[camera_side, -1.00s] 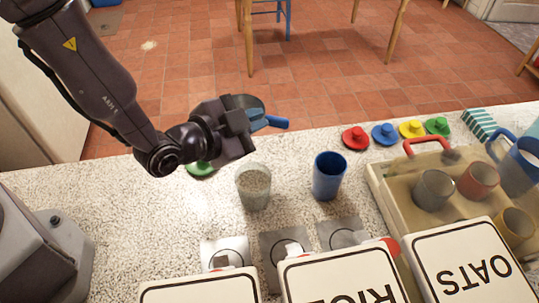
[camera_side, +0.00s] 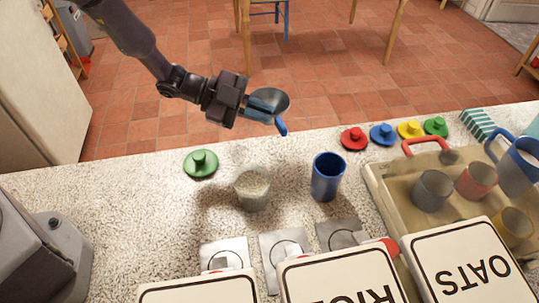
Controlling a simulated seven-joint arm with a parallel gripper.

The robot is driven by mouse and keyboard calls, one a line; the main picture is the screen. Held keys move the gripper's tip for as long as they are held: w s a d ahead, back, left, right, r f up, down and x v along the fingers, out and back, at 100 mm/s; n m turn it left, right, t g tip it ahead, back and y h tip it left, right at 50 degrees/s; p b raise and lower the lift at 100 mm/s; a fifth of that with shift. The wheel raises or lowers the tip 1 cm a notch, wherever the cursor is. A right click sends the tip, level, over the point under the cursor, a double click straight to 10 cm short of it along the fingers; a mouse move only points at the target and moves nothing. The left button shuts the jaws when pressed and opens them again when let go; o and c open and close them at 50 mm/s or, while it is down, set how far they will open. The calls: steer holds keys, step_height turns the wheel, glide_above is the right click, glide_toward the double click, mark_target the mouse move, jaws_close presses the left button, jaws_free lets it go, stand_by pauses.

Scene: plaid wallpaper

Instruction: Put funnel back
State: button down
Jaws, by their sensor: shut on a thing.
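The funnel (camera_side: 272,98) has a dark grey cone and a blue part pointing down to the lower right. My gripper (camera_side: 250,107) is shut on it and holds it in the air, above the far edge of the counter. The funnel is tilted. A clear glass (camera_side: 252,188) with pale contents stands upright on the counter below. A blue cup (camera_side: 327,177) stands to its right. The fingertips are partly hidden against the funnel.
A green lid (camera_side: 200,163) lies left of the glass. Several coloured lids, including a red one (camera_side: 354,138), line the back right. A beige tray (camera_side: 380,190) with mugs stands at the right. Containers, one labelled OATS (camera_side: 470,262), and grey plates (camera_side: 283,247) fill the front.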

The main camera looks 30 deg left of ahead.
steer(key=shift+s+d+f+m+g+h, duration=0.15)
steer(key=shift+s+d+m+g+h, duration=0.3)
steer(key=shift+s+m+g, duration=0.4)
steer(key=shift+s+d+f+g, duration=0.1)
steer(key=shift+s+f+g, duration=0.15)
steer(key=shift+g, duration=0.1)
steer(key=shift+f, duration=3.85)
steer(key=shift+f, duration=0.15)
steer(key=c, duration=1.2)
jaws_free()
steer(key=shift+c, duration=0.2)
